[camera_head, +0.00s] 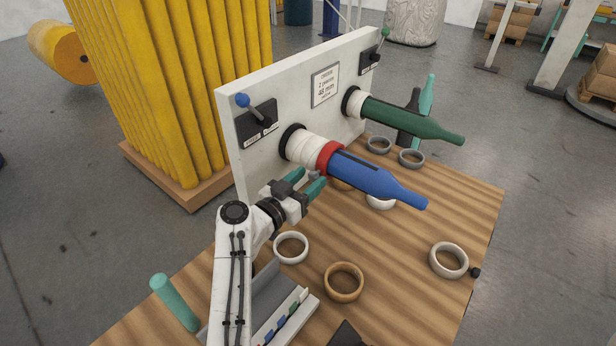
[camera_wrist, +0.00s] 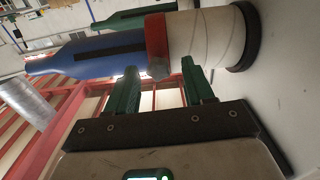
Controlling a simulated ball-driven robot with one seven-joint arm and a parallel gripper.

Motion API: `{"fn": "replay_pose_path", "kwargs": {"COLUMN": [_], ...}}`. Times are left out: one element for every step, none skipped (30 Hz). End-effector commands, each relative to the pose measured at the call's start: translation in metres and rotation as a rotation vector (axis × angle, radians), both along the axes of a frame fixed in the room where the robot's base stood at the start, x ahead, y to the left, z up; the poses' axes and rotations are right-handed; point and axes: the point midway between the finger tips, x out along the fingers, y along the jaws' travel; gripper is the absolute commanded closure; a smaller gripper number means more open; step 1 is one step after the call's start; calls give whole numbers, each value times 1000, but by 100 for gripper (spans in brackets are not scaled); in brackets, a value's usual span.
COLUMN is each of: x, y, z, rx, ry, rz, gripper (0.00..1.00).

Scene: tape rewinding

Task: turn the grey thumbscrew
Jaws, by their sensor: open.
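The grey thumbscrew (camera_wrist: 158,70) shows in the wrist view as a small knob on the underside of the red collar (camera_wrist: 156,36). In the head view the red collar (camera_head: 328,157) sits around the shaft between the white roll (camera_head: 303,147) and the blue tapered spindle (camera_head: 365,180). My gripper (camera_head: 307,180) is below the collar, its green fingers pointing up at it. In the wrist view my gripper (camera_wrist: 159,78) is open, one fingertip on each side of the thumbscrew and close to it. Whether they touch it, I cannot tell.
A green spindle (camera_head: 410,118) projects from the white panel (camera_head: 240,160) farther back. Loose rings, such as a brown one (camera_head: 344,282), lie on the wooden table (camera_head: 400,285).

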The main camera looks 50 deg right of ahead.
Motion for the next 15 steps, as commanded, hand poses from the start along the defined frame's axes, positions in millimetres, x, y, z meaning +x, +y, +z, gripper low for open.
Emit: {"fn": "replay_pose_path", "kwargs": {"x": [0, 0, 0, 0, 0, 0, 0, 0, 0, 0, 0, 0, 0, 0, 0], "y": [-4, -5, -6, -6, -6, -6, -6, -6, -6, -6, -6, -6, -6, -6, -6], "z": [0, 0, 0, 0, 0, -1, -1, -1, -1, -1, -1, -1, -1, -1, -1], "rx": [0, 0, 0, 1, 1, 1, 1, 1, 1, 1, 1, 1, 1, 1, 1], "ry": [0, 0, 0, 0, 0, 0, 1, 1, 1, 1, 1, 1, 1, 1, 1], "rz": [-1, -1, 0, 0, 0, 0, 0, 0, 0, 0, 0, 0, 0, 0, 0], "gripper": [48, 48, 48, 48, 48, 48, 48, 48, 48, 48, 49, 52, 55, 58, 62]}}
